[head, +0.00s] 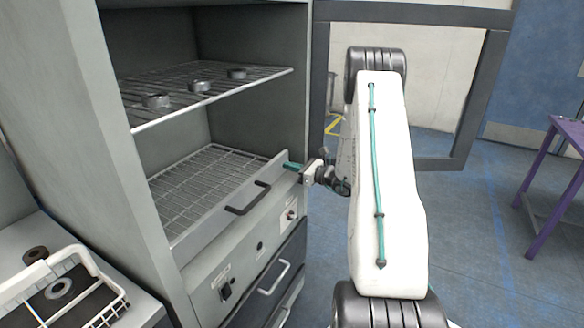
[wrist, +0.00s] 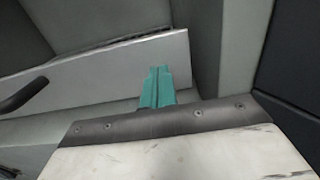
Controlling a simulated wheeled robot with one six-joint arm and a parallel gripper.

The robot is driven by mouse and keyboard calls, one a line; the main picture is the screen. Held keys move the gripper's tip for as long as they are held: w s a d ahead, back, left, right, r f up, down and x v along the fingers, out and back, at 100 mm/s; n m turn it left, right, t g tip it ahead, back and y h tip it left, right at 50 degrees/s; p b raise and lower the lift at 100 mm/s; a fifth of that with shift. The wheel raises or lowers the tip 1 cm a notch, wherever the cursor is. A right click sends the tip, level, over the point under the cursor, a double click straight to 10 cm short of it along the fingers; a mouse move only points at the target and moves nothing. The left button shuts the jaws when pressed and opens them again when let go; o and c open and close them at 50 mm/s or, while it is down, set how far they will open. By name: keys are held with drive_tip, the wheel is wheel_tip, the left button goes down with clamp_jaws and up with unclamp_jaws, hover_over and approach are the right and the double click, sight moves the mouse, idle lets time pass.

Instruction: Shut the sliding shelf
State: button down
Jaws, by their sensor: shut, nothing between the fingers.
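The sliding shelf (head: 205,222) is the lower wire rack in the tall grey cabinet, with a pale metal front panel and a black handle (head: 248,198). It sits near the cabinet's front opening; how far it stands out is hard to tell. My gripper (head: 292,166) is at the right end of this panel, its teal fingers shut together and empty. In the wrist view, the fingers (wrist: 158,86) point at the right part of the front panel (wrist: 110,70), with the handle (wrist: 22,95) off to the left. Whether the fingertips touch the panel is unclear.
The cabinet's framed door (head: 490,85) stands open behind my arm. Drawers with handles (head: 273,278) lie below. A white basket (head: 95,265) is at lower left, a purple table (head: 545,205) at right.

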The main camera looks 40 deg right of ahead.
drive_tip(key=v, duration=1.3)
drive_tip(key=shift+s+d, duration=0.3)
drive_tip(key=shift+d, duration=0.05)
drive_tip(key=s+a+r+n+g+y, duration=0.25)
drive_tip(key=a+n+g, duration=0.25)
drive_tip(key=a, duration=0.3)
drive_tip(key=s+a+r+n+g+y, duration=0.1)
drive_tip(key=s+a+r+n+g, duration=0.2)
drive_tip(key=a+n+g, duration=0.35)
drive_tip(key=s+a+r+n+g+y, duration=0.2)
drive_tip(key=s+a+n+g, duration=0.15)
drive_tip(key=a, duration=0.65)
drive_tip(key=s+a+r+n+h, duration=1.1)
drive_tip(key=s+a+r+n, duration=0.3)
drive_tip(key=s+a+n, duration=0.1)
drive_tip(key=shift+s+a+r+n+g, duration=0.15)
drive_tip(key=shift+s+a+n+g, duration=0.25)
drive_tip(key=shift+a+n, duration=0.55)
drive_tip(key=shift+d, duration=0.3)
